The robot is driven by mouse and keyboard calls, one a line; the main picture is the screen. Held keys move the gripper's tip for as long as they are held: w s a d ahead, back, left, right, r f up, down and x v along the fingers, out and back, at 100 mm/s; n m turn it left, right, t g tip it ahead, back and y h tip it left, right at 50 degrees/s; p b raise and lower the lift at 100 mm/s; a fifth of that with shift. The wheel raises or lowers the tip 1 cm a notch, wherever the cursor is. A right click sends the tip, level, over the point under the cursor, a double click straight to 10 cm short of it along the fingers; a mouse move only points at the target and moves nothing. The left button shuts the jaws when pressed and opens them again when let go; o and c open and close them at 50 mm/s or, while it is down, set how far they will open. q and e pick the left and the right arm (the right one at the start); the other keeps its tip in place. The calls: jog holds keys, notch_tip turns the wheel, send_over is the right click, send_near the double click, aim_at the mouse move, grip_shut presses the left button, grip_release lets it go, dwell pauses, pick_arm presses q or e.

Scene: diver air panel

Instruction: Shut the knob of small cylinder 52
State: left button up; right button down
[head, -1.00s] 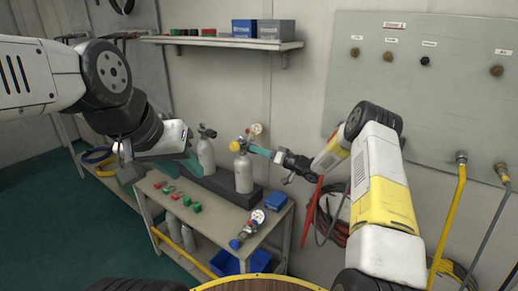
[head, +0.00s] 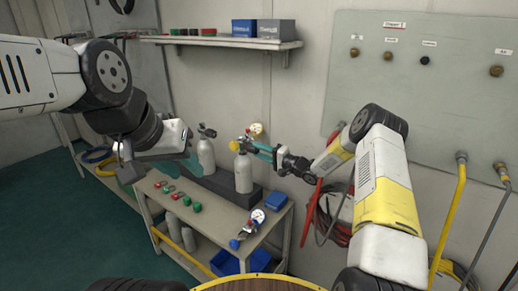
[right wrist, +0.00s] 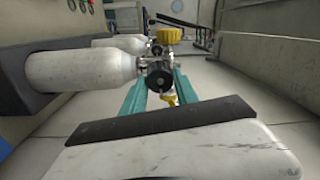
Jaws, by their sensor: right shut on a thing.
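Two white small cylinders stand in a dark rack on the bench. The nearer one (head: 243,172) has a yellow fitting (head: 234,146) and a round gauge (head: 256,129) at its valve. In the right wrist view this cylinder (right wrist: 80,70) lies sideways, with a black knob (right wrist: 160,76) facing me. My right gripper (head: 250,147) is shut on that knob, one teal finger on each side. The other cylinder (head: 206,155) has a dark valve top. My left gripper (head: 190,168) hangs left of the cylinders; its opening is unclear. I cannot read the number 52 on either cylinder.
The bench carries green and red parts (head: 184,201), a blue box (head: 276,201) and a gauge assembly (head: 256,218). A shelf (head: 225,42) hangs above. A wall panel (head: 440,100) and red hoses (head: 325,215) are at right.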

jog(key=shift+f+m, duration=0.1)
jog(key=shift+m, duration=0.2)
jog(key=c, duration=0.9)
grip_release()
jog(key=shift+v, duration=3.85)
